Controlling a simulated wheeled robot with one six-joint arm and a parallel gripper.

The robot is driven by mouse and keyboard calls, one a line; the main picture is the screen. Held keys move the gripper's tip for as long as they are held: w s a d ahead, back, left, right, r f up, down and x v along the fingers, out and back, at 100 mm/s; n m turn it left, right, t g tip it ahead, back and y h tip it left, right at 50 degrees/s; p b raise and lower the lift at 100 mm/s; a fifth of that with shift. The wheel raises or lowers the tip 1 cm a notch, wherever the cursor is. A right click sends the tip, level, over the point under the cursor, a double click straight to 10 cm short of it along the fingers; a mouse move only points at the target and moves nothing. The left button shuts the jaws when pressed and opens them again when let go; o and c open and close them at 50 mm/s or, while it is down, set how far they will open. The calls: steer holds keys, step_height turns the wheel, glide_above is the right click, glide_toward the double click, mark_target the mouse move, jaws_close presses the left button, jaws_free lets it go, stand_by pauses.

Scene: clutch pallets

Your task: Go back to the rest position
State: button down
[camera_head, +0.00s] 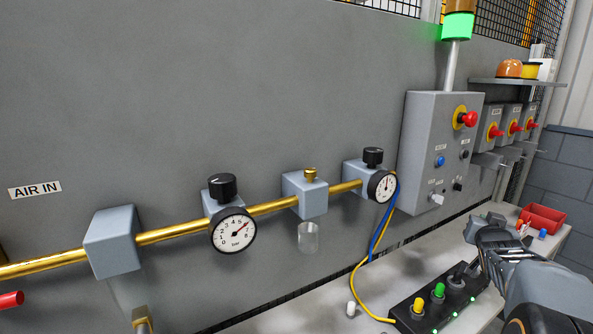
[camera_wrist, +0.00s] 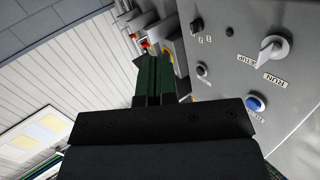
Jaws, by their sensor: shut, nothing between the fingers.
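My gripper (camera_wrist: 153,62) shows in the wrist view with its two dark fingers together and nothing between them. It points past the grey control box (camera_wrist: 240,30), with free air around the fingertips. In the head view my arm is at the lower right, in front of the bench, and the fingers cannot be made out clearly there. The control box (camera_head: 418,135) stands on the wall, with a red stop button (camera_head: 469,119), a blue button (camera_head: 440,161) and a pale rotary switch (camera_head: 436,198). The wrist view shows the switch (camera_wrist: 273,49) near RUN and SETUP labels.
A brass pipe (camera_head: 272,207) with two gauges runs along the grey wall. A black button box (camera_head: 405,313) with lit green lamps lies on the bench (camera_head: 300,318), close to my arm. A red bin (camera_head: 543,218) is behind. A green lamp (camera_head: 458,26) tops the control box.

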steer(key=s+a+f+n+g+y, duration=0.1)
steer(key=s+a+f+g, duration=0.2)
steer(key=s+a, duration=0.1)
steer(key=s+a+f+n+g+y+p, duration=0.1)
steer(key=s+a+f+g+y, duration=0.1)
steer(key=a, duration=0.5)
steer(key=s+a+f+g+y+p, duration=0.1)
steer(key=s+a+f+g+y, duration=0.1)
steer(key=s+a+f+g, duration=0.2)
steer(key=shift+s+a+f+n, duration=0.4)
steer(key=shift+s+a+f, duration=0.7)
steer(key=shift+a+f, duration=0.1)
steer(key=s+a+n+g+y+p, duration=0.1)
steer(key=s+a+n, duration=0.1)
steer(key=s+a, duration=0.2)
steer(key=s+a+r+n+y+p, duration=0.1)
steer(key=s+a, duration=0.4)
steer(key=a, duration=0.5)
steer(key=shift+s+r+n+g+y, duration=0.15)
steer(key=shift+s+n+g+y, duration=0.1)
steer(key=shift+n+g+y, duration=0.25)
